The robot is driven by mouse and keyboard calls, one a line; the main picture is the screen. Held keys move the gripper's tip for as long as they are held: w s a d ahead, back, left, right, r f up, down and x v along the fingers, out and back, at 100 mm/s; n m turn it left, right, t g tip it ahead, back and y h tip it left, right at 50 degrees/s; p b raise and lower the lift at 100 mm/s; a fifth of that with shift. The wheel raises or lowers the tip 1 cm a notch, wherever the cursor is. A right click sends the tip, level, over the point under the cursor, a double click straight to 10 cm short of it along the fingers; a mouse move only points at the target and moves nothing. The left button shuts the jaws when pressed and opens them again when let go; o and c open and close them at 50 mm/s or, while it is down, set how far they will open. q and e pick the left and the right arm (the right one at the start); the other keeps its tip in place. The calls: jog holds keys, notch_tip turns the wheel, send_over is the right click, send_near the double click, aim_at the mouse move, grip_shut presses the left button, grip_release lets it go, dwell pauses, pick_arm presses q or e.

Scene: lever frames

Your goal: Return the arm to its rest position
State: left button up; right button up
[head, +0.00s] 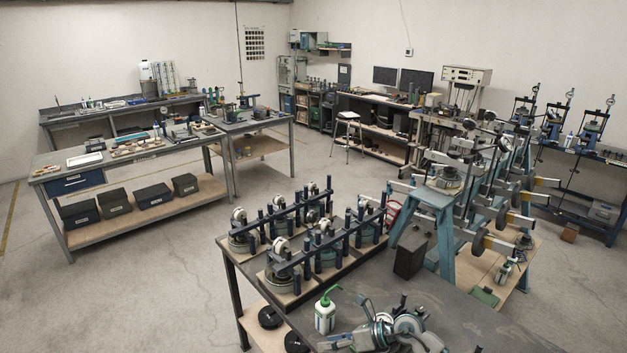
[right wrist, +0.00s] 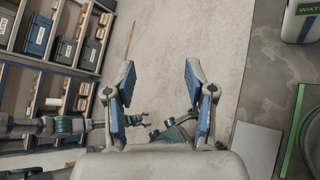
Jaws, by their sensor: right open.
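My right gripper (head: 345,322) is low in the head view, over the front part of the dark table. Its two blue-padded fingers stand wide apart in the right wrist view (right wrist: 160,70), with nothing between them and pale floor beyond. A white wash bottle (head: 325,316) with a green top stands upright on the table close to this gripper. A white container with green lettering (right wrist: 304,22) shows in the top right corner of the right wrist view, apart from the fingers.
The dark table (head: 445,302) carries a rack of dial devices (head: 318,245) behind the bottle. A blue-legged lever frame (head: 425,215) stands beyond its right part. A workbench (head: 85,178) with dark boxes stands at the left. Open floor (head: 160,275) lies between the benches.

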jog(key=s+a+r+m+t+y, duration=0.2)
jog(key=a+r+m+t+y, duration=0.3)
jog(key=a+r+m+y, duration=0.15)
jog(key=d+f+m+t+h, duration=0.4)
jog(key=d+m+t+h, duration=0.75)
jog(key=m, duration=1.05)
jog(key=s+d+f+m+g+h, duration=0.4)
jog(key=s+d+f+m+h, duration=0.3)
jog(key=f, duration=0.4)
jog(key=s+d+f+m+g, duration=0.25)
jog(key=s+f+g, duration=0.4)
jog(key=s, duration=0.55)
jog(key=s+d+f+m+g, duration=0.2)
jog(key=s+f+m+g, duration=0.4)
jog(key=s, duration=0.6)
jog(key=s+f+n, duration=0.2)
jog(key=s+f, duration=0.1)
jog(key=f, duration=2.7)
jog(key=s+d+f+g, duration=0.1)
jog(key=s+d+f, duration=0.2)
jog(key=s+f, duration=1)
jog(key=s, duration=0.3)
jog(key=shift+s+f+n+b, duration=0.3)
jog(key=shift+b, duration=0.1)
